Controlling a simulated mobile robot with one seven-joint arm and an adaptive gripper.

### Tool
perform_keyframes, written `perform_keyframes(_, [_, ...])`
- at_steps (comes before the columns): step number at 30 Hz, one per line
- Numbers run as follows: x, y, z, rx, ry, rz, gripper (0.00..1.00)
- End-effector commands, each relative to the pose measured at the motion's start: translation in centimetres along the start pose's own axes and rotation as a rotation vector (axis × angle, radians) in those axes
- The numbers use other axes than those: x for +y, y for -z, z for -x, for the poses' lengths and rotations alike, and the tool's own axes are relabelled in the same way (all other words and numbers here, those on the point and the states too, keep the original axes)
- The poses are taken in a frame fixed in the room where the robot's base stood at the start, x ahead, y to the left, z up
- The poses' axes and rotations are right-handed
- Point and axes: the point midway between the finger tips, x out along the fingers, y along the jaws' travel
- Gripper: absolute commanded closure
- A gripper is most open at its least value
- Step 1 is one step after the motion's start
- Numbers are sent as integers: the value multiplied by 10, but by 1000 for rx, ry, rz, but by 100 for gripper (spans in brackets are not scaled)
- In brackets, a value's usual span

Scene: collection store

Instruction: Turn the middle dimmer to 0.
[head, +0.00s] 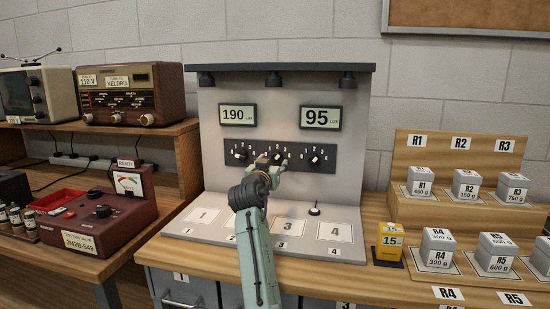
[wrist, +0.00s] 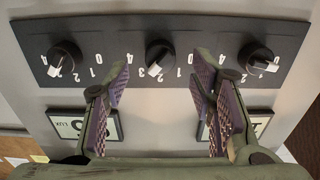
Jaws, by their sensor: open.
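A black panel (head: 233,143) on the grey stand carries three round dimmers in a row, each with a white pointer. The middle dimmer (wrist: 158,58) is between my open fingers in the wrist view, which shows the panel upside down. Its pointer is turned towards the numbers, away from its 0; I cannot read the exact mark. In the head view my gripper (head: 270,161) largely covers this dimmer. My gripper (wrist: 160,80) also shows in the wrist view, open and empty, its fingertips to either side of the dimmer. I see no contact.
The left dimmer (wrist: 65,57) and right dimmer (wrist: 258,60) flank it closely. Above the panel, displays read 190 (head: 238,117) and 95 (head: 320,118). A yellow block marked 15 (head: 389,241) and labelled weights stand at the right. A red meter box (head: 100,228) is at the left.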

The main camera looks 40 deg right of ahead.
Motion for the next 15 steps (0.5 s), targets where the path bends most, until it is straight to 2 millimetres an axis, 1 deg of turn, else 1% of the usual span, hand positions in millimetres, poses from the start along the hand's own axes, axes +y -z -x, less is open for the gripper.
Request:
perform_keyframes(1, [0, 3, -9, -2, -1, 2, 49])
perform_keyframes(6, [0, 2, -30, 0, -1, 1, 49])
perform_keyframes(10, [0, 1, -38, 0, 0, 0, 49])
perform_keyframes(15, [0, 0, -41, 1, 1, 0, 49])
